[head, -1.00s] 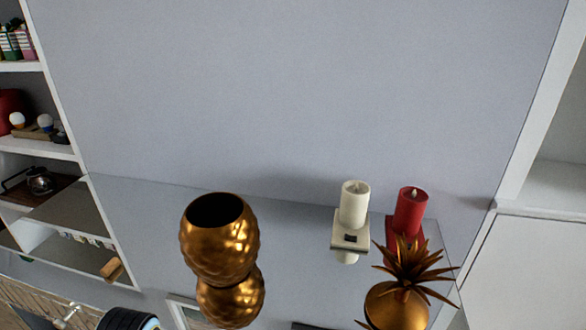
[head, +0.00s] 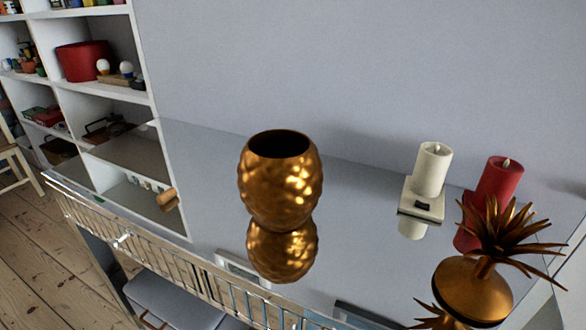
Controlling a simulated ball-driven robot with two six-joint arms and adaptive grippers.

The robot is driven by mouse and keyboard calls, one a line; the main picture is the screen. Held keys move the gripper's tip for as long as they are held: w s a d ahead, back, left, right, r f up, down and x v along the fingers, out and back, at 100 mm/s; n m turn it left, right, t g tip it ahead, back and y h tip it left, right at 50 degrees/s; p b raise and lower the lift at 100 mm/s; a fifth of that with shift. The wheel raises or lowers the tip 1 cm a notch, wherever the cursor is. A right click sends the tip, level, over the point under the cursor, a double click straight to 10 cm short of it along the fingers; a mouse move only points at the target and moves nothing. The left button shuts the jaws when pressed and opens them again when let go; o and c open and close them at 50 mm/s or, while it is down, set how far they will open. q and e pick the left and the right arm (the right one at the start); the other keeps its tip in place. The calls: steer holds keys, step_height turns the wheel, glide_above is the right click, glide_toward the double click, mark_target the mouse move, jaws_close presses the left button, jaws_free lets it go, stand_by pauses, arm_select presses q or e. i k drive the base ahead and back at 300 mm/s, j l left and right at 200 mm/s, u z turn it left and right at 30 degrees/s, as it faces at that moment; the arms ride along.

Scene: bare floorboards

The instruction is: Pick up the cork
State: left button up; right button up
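A small light-brown cork (head: 166,196) lies on the left part of the glossy, mirror-like tabletop (head: 205,195) in the head view. It sits to the left of a gold vase, apart from it, with a darker reflection just below it. Neither of my grippers shows in the head view.
The gold dimpled vase (head: 280,180) stands mid-table. At the right are a white candle on a pale block (head: 432,170), a red candle (head: 498,182) and a gold pineapple-like lid (head: 475,285). White shelves (head: 145,60) stand at the left. The tabletop between cork and vase is clear.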

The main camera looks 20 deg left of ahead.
mark_target(171, 192)
steer(key=u, duration=1.35)
